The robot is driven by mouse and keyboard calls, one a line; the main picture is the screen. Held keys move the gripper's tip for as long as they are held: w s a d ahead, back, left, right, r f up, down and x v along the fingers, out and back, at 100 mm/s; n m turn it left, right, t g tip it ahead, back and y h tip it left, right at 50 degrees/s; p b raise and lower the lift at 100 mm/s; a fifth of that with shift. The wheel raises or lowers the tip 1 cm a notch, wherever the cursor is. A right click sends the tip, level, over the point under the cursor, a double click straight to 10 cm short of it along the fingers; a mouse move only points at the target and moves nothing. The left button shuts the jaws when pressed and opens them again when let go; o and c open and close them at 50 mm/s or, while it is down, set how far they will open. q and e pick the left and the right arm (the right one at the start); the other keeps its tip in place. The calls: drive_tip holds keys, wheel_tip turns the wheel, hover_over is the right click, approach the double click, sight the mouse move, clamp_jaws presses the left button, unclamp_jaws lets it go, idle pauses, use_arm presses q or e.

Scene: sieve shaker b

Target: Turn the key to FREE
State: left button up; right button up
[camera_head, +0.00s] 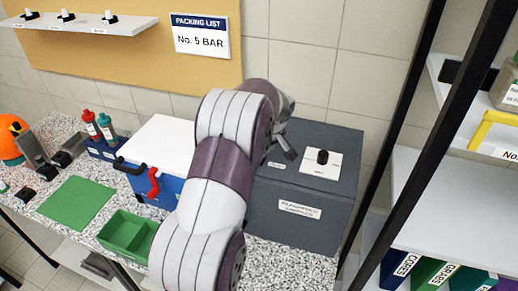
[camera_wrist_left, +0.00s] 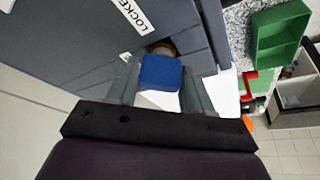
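The key's blue head (camera_wrist_left: 160,73) is in the left wrist view, with a round brass-coloured part (camera_wrist_left: 163,47) just behind it. My left gripper (camera_wrist_left: 161,78) has one grey finger on each side of the blue head, and they appear to touch it. A label reading "LOCKE…", cut off, (camera_wrist_left: 132,13) is on the grey box face beside it. In the head view my left arm reaches across to the dark grey box (camera_head: 300,222); its fingertips and the key are not clearly visible there. A FREE mark is not readable. My right gripper is out of view.
The grey box has a white plate with a black knob (camera_head: 322,157) on top. To its left are a blue and white box (camera_head: 160,140) with a red handle, a green tray (camera_head: 128,232) and a green mat (camera_head: 78,202). Black rack posts (camera_head: 402,110) stand at the right.

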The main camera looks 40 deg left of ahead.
use_arm(q)
drive_tip(key=shift+a, duration=0.1)
drive_tip(key=shift+f+b, duration=0.15)
drive_tip(key=shift+b, duration=0.2)
drive_tip(key=n+g+b, duration=0.1)
drive_tip(key=n, duration=0.1)
drive_tip(key=shift+f+n+b, duration=0.1)
drive_tip(key=shift+n+b, duration=0.2)
drive_tip(key=shift+r+n+g+p, duration=0.45)
drive_tip(key=shift+n+p, duration=0.45)
drive_tip(key=shift+p, duration=0.25)
drive_tip(key=n+g+p, duration=0.1)
drive_tip(key=n+p, duration=0.3)
drive_tip(key=p, duration=0.5)
drive_tip(key=shift+f+g, duration=0.1)
drive_tip(key=shift+g, duration=0.25)
drive_tip(key=shift+f+n, duration=0.1)
drive_tip(key=shift+n, duration=0.2)
